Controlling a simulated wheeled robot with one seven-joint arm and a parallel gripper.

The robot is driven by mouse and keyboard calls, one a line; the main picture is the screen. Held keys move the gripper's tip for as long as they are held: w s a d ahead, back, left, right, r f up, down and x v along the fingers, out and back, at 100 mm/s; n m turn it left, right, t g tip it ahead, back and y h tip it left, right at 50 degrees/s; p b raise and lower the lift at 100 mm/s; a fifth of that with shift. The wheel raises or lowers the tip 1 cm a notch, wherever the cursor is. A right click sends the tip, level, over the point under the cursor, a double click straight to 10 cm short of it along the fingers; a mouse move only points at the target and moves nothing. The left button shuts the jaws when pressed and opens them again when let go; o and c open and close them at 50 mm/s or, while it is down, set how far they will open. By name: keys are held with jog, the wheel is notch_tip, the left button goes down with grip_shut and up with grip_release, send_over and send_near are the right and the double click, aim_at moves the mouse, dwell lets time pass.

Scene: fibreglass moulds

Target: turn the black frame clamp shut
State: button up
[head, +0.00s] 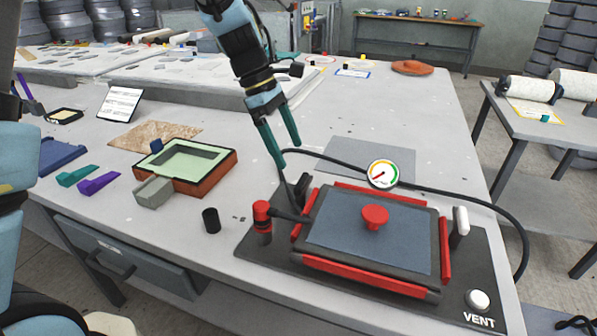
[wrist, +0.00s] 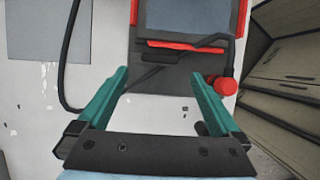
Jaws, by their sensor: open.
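A fixture on a dark base plate (head: 345,275) holds a blue-grey panel (head: 375,235) inside a red-edged frame with a red knob. The black frame clamp (head: 301,188) appears to be the upright dark piece at the frame's back left corner. In the wrist view a black lever (wrist: 155,57) lies beside the frame edge, ahead of the fingers. How far the clamp is turned is hard to tell. My gripper (head: 289,155) has its teal fingers apart, empty, above the back left of the fixture. In the wrist view, my gripper (wrist: 160,73) shows nothing between its fingertips.
A red-handled clamp (head: 262,222) stands at the frame's left, a white-handled clamp (head: 460,221) at its right. A black hose (head: 450,195) and gauge (head: 382,174) lie behind. A black cylinder (head: 211,220) and an orange mould (head: 215,165) stand left.

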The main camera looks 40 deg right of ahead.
aim_at(301, 179)
jog(key=p+x, duration=0.1)
jog(key=x, duration=0.6)
jog(key=shift+s+f, duration=0.1)
jog(key=shift+f, duration=0.1)
jog(key=shift+c, duration=0.2)
jog(key=c, duration=1.1)
